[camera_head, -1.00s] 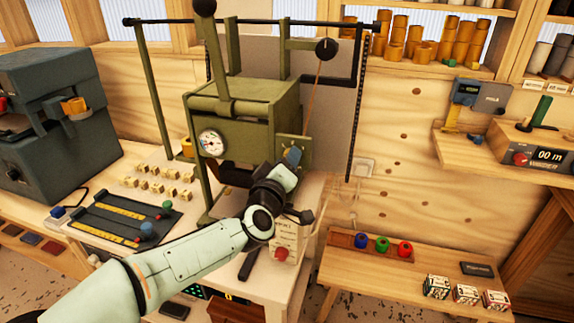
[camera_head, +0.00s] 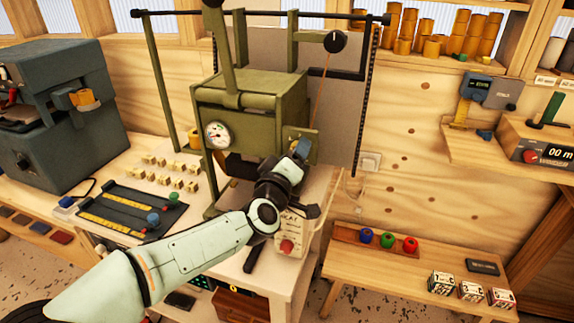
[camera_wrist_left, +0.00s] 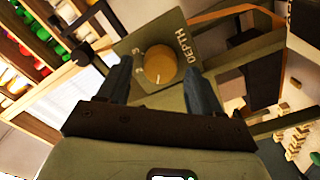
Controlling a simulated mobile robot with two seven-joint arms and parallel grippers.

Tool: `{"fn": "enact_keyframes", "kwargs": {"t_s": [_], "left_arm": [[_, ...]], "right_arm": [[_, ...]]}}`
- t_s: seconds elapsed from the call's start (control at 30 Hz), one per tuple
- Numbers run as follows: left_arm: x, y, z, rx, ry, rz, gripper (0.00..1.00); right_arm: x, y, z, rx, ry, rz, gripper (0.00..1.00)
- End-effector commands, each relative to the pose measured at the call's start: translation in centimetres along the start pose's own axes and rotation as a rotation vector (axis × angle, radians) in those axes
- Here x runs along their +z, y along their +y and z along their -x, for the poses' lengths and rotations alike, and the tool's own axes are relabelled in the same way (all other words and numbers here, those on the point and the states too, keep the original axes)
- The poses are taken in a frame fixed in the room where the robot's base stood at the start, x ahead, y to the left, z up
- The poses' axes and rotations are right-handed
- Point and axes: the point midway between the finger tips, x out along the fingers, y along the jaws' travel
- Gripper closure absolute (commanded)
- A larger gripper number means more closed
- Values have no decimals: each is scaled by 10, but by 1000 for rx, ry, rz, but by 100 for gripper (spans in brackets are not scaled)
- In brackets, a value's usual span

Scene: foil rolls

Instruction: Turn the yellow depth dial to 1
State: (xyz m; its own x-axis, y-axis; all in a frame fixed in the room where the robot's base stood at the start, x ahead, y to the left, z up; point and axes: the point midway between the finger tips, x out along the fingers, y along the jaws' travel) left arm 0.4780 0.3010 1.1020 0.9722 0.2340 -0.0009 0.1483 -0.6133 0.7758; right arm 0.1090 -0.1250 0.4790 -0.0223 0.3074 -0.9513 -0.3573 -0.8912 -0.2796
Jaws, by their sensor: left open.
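The yellow depth dial (camera_wrist_left: 159,65) sits on an olive plate marked DEPTH (camera_wrist_left: 185,43) in the left wrist view. A pale line on the dial points toward the bottom of that picture. My left gripper (camera_wrist_left: 157,68) is open, with one blue-grey finger on each side of the dial. I cannot tell whether the fingers touch it. In the head view my left gripper (camera_head: 298,150) is at the plate on the right side of the olive press (camera_head: 250,100), and it hides the dial. My right gripper is not in view.
A round gauge (camera_head: 218,135) is on the press front. A pale box with a red knob (camera_head: 287,246) stands below my wrist. A black tray (camera_head: 130,210) and several small blocks lie left of the press. A low bench (camera_head: 400,270) stands at the right.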

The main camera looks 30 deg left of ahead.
Motion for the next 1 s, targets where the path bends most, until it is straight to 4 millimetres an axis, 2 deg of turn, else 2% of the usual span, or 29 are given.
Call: {"fn": "enact_keyframes", "kwargs": {"t_s": [0.17,0.4,0.6,0.8,1.0], "left_arm": [[-1,1,28,3,1,0,35],[-1,1,83,2,2,0,35],[-1,1,117,1,2,0,35],[0,0,130,0,1,1,35],[0,0,130,0,0,1,35]], "right_arm": [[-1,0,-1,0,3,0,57],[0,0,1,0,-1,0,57],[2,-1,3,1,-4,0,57],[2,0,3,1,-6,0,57],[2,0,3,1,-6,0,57]]}}
